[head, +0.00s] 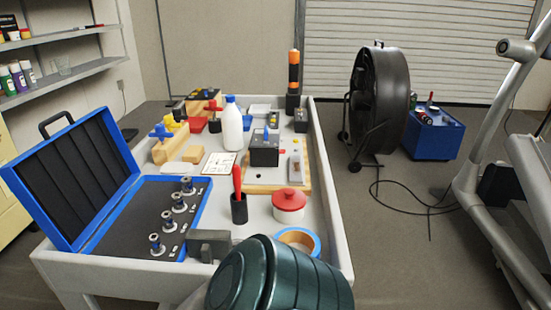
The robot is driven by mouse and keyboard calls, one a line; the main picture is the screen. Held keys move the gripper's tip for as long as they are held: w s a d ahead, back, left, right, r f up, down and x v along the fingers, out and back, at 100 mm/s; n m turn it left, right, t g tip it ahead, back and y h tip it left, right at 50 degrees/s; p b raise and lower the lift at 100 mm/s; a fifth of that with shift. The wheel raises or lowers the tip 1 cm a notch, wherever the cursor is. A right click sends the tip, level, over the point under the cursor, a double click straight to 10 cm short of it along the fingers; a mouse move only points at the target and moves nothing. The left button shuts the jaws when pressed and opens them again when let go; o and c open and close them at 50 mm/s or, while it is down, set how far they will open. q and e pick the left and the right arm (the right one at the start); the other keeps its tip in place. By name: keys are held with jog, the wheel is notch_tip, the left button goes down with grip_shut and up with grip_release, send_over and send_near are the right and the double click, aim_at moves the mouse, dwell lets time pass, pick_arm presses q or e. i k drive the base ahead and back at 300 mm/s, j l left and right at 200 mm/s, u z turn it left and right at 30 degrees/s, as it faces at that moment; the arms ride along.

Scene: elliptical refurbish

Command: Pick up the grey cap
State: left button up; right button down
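I cannot single out one grey cap for sure. Several small grey cap-like pieces with blue rings stand in a slanted row in the open blue case (201,224) at the left of the bench, such as the back grey piece (187,185) and the front grey piece (156,241). A large dark teal rounded body, seemingly part of my own arm, covers the bench's front edge at the bottom middle.
A red-lidded white pot (289,207), a black cup (239,209) with a red-handled tool and a white bottle (232,128) stand behind. A fan (385,98) is on the floor.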

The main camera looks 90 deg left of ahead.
aim_at(208, 245)
jog(key=u, duration=0.45)
jog(key=k+u, duration=0.1)
jog(key=u, duration=0.35)
jog(key=j+u, duration=0.1)
jog(key=u, duration=0.4)
jog(key=k+j+u, duration=0.1)
jog(key=u, duration=0.8)
jog(key=j+u, duration=0.15)
jog(key=u, duration=0.3)
jog(key=l+u, duration=0.25)
jog(key=l, duration=0.3)
jog(key=k+l+u, duration=0.2)
jog(key=l, duration=0.3)
jog(key=l+u, duration=0.25)
jog(key=l, duration=0.25)
jog(key=l+u, duration=0.3)
jog(key=l, duration=0.2)
jog(key=l+u, duration=0.3)
jog(key=l, duration=0.25)
jog(key=i, duration=0.05)
